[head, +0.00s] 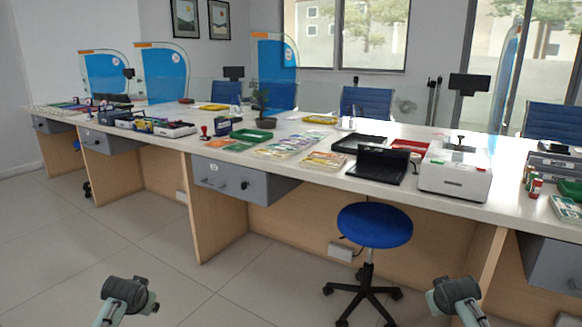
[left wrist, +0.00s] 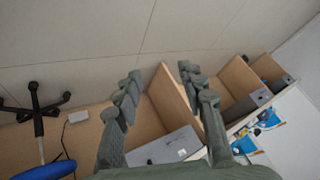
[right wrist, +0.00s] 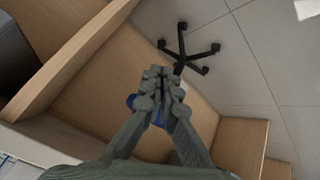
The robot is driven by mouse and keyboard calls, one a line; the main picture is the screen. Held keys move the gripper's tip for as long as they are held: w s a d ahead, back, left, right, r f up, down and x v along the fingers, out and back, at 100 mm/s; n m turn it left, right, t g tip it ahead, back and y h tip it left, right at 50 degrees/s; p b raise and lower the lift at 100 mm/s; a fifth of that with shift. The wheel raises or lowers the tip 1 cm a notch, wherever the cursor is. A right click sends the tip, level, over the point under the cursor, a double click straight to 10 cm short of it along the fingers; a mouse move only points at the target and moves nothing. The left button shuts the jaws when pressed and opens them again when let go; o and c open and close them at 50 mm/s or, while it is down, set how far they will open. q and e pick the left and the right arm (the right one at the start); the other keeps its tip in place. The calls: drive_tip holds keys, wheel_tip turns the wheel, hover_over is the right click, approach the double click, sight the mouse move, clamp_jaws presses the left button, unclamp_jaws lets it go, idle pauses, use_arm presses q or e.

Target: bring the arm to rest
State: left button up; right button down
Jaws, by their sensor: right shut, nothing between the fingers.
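My left arm shows at the bottom left of the head view, low in front of the counter. In the left wrist view my left gripper (left wrist: 158,82) has its fingers spread wide with nothing between them. My right arm shows at the bottom right of the head view. In the right wrist view my right gripper (right wrist: 165,75) has its fingers together and holds nothing. Both hands are away from the counter, with floor and counter panels behind them.
A long white counter (head: 330,189) carries trays, leaflets and a white machine (head: 455,172). A blue stool (head: 375,225) stands in front of it, between my arms in the picture. Grey drawers (head: 240,182) hang under the counter. The tiled floor (head: 90,250) at left is clear.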

use_arm(q)
drive_tip(key=s+d+f+g, duration=0.1)
drive_tip(key=s+d+f, duration=0.2)
drive_tip(key=s, duration=0.9)
drive_tip(key=s+d+f+g+h, duration=0.1)
drive_tip(key=s+d+f, duration=0.3)
drive_tip(key=s+f, duration=0.5)
drive_tip(key=s+d+f+g+h, duration=0.1)
drive_tip(key=s+d+f, duration=0.3)
drive_tip(key=s, duration=1)
drive_tip(key=shift+s+f+m+g, duration=0.3)
drive_tip(key=shift+f+m+g, duration=0.1)
drive_tip(key=shift+f+g, duration=0.4)
use_arm(e)
drive_tip(key=s+a+f+g, duration=0.1)
drive_tip(key=s+a+f, duration=0.2)
drive_tip(key=s, duration=0.9)
drive_tip(key=s+a+f+g+y, duration=0.1)
drive_tip(key=s+a+f, duration=0.3)
drive_tip(key=s+f, duration=0.5)
drive_tip(key=s+a+f+g+y, duration=0.1)
drive_tip(key=s+a+f, duration=0.3)
drive_tip(key=s, duration=1)
drive_tip(key=shift+s+f+n+g, duration=0.35)
drive_tip(key=shift+f+g, duration=0.25)
drive_tip(key=shift+f, duration=0.35)
